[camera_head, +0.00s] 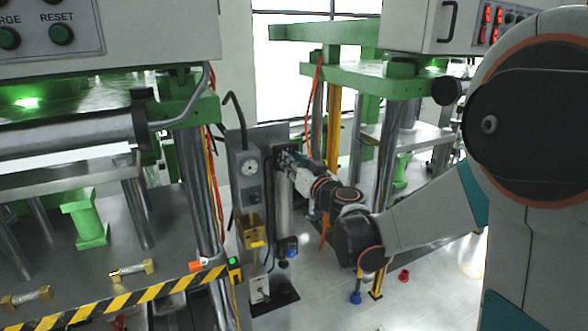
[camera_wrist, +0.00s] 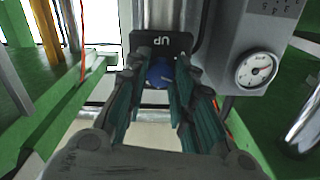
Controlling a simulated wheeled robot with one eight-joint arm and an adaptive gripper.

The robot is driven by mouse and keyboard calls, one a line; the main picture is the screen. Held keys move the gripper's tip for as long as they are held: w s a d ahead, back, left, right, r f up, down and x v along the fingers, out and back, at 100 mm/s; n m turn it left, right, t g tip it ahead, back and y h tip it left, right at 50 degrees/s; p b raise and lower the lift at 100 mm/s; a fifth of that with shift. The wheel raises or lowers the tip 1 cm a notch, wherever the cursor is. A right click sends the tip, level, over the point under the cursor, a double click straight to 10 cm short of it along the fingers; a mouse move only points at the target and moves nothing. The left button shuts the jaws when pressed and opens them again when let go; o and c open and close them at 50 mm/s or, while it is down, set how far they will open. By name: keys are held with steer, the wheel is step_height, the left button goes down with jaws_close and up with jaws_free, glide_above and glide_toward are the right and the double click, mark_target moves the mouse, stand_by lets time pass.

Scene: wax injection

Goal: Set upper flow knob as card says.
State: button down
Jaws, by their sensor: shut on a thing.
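The upper flow knob, a blue round knob (camera_wrist: 159,72) with a pale pointer line, sits in front of a dark plate (camera_wrist: 148,43) with short white lettering in the wrist view. My gripper (camera_wrist: 157,82) has its two green-padded fingers on either side of the knob and is shut on it. In the head view my gripper (camera_head: 284,160) reaches the dark plate on the grey column and hides the upper knob. A lower blue knob (camera_head: 291,241) shows beneath. Printed marks, perhaps the card (camera_wrist: 283,5), are cut off at the wrist view's top right; I cannot read a setting.
A grey box with a round gauge (camera_head: 249,167) stands just left of my gripper; the gauge also shows in the wrist view (camera_wrist: 257,69). A brass block (camera_head: 252,232) hangs below. Green press frames stand on both sides. A striped barrier (camera_head: 130,304) crosses the lower left.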

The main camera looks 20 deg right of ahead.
steer(key=shift+f+m+b, duration=0.2)
steer(key=shift+m+b, duration=3.9)
steer(key=shift+m, duration=11.8)
steer(key=c, duration=1.4)
jaws_free()
steer(key=shift+o, duration=0.2)
